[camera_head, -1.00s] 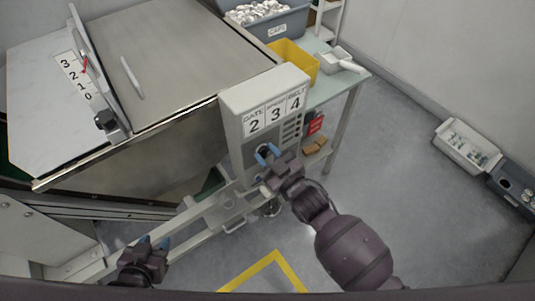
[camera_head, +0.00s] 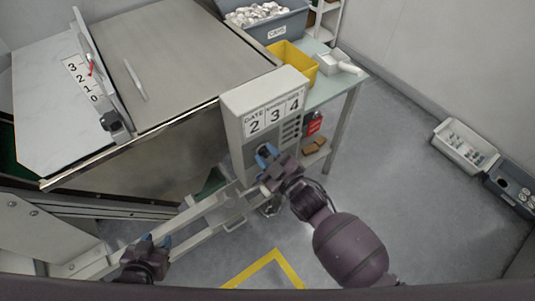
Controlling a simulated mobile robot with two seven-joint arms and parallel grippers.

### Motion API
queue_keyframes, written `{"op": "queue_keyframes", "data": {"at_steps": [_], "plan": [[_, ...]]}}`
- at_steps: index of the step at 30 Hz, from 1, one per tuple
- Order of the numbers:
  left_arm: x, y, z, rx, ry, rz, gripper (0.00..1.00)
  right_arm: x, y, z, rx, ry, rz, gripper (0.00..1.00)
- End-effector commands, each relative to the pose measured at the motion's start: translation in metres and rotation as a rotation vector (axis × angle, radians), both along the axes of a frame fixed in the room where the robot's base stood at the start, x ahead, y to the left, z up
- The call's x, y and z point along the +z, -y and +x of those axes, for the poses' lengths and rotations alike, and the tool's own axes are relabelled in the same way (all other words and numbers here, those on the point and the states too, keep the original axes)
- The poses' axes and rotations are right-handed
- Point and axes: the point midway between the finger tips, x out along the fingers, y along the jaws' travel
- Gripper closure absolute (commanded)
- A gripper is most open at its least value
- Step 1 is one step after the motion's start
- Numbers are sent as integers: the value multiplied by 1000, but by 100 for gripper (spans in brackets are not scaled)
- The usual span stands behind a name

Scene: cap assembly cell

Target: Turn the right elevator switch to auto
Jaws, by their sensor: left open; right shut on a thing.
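The grey control box (camera_head: 237,125) stands at the centre, with panels labelled 2, 3 and 4 on its front. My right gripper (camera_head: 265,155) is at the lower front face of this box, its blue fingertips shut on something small. The gripper hides that thing, so I cannot tell which way the switch points. My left gripper (camera_head: 154,243) is open and empty at the lower left, well apart from the box, near the pale metal frame.
A green table (camera_head: 345,83) behind the box bears a yellow bin (camera_head: 295,58) and a grey bin of caps (camera_head: 277,29). A large metal hopper (camera_head: 165,50) fills the upper left. The floor between is clear.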

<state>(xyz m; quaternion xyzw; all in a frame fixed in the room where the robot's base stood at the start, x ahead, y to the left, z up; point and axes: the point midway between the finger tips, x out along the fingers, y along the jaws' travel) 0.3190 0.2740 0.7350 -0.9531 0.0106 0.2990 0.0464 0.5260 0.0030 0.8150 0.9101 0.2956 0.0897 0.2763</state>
Motion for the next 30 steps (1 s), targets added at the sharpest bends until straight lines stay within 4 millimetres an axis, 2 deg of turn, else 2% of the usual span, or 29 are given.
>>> {"op": "queue_keyframes", "data": {"at_steps": [2,3,7,19,30], "plan": [[0,0,0,-1,0,1,57,0,0,0,0,-1,1,92],[0,0,0,-1,1,2,57,0,0,0,0,-1,1,64],[2,-1,1,-2,3,2,57,0,0,0,0,-1,1,44],[5,0,2,-3,10,3,57,0,4,-6,0,-1,1,43],[5,-1,0,-1,3,3,57,0,41,-56,0,-2,0,43]]}}
